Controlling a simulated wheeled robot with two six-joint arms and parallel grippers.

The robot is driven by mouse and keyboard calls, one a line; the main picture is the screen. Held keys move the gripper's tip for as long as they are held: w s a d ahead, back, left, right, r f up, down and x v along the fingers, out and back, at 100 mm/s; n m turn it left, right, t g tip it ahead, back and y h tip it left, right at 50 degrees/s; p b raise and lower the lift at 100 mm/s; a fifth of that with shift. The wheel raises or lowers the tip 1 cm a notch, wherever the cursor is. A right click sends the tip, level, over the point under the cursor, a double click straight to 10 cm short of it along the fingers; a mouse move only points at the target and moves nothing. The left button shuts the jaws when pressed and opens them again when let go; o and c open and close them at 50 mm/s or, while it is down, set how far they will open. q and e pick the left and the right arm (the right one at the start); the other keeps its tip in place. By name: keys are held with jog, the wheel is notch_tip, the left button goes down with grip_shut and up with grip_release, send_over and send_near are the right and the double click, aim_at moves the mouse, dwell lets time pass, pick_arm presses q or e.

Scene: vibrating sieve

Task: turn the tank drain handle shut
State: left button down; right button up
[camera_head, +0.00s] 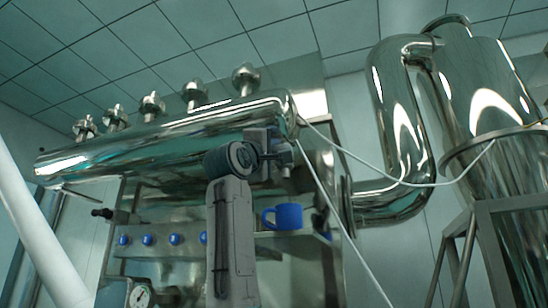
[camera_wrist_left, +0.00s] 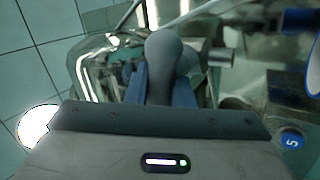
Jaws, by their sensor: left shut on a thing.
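The steel tank (camera_head: 160,140) lies horizontally across the upper left of the head view, with several valve fittings along its top. My left gripper (camera_head: 279,155) is up at the tank's right end. In the left wrist view, its two blue fingers (camera_wrist_left: 160,88) are shut on the grey, rounded drain handle (camera_wrist_left: 167,52). A metal stub (camera_wrist_left: 217,57) sits just right of the handle. In the head view the gripper and wrist largely hide the handle, so its angle cannot be told there. My right gripper is not in view.
A blue mug (camera_head: 289,216) stands on a shelf under the tank. A row of blue knobs (camera_head: 148,240) and a gauge (camera_head: 140,297) are at the lower left. Thin white cables cross right of my gripper. A thick bent pipe (camera_head: 395,130) stands further right.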

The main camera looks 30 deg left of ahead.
pick_arm(q)
jog(key=n+y, duration=0.2)
jog(key=n, duration=0.1)
jog(key=shift+w+f+b, duration=0.1)
jog(key=shift+f+b, duration=0.15)
jog(key=shift+b, duration=0.1)
jog(key=shift+n+g+y, duration=0.3)
jog(key=shift+n+y, duration=0.4)
jog(key=shift+n, duration=0.1)
jog(key=shift+n+y, duration=0.4)
jog(key=c, duration=1.3)
grip_release()
jog(key=shift+a, duration=0.1)
